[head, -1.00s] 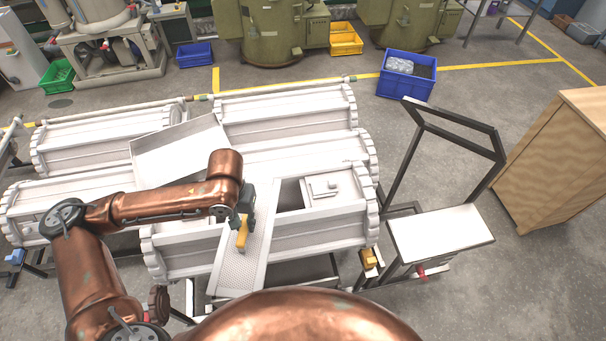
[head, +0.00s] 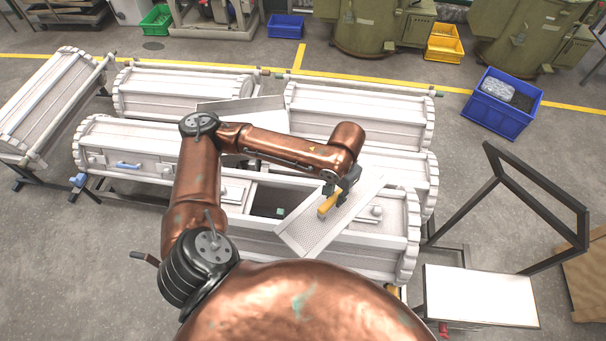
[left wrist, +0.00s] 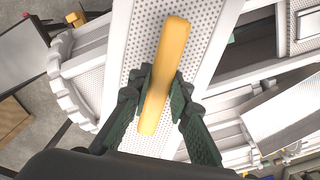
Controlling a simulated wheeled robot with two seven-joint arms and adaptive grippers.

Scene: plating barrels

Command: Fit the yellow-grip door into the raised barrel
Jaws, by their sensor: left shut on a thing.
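The yellow-grip door is a white perforated panel (head: 346,221) with a yellow grip (head: 328,204) on its face. My left gripper (head: 340,197) is shut on the yellow grip. It holds the door tilted above the raised barrel (head: 345,252), turned askew to the barrel's length. In the left wrist view the yellow grip (left wrist: 165,75) stands between the dark green fingers, with the perforated panel (left wrist: 133,75) behind it. The barrel has a dark opening (head: 266,201), partly visible to the left of the door. The door hides part of the barrel's top. My right gripper is not in view.
Several white barrels (head: 185,92) stand behind and to the left. Another loose white panel (head: 245,112) leans on them. A white-topped cart (head: 482,296) with a dark frame stands at right. A blue crate (head: 500,105) sits on the floor behind it.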

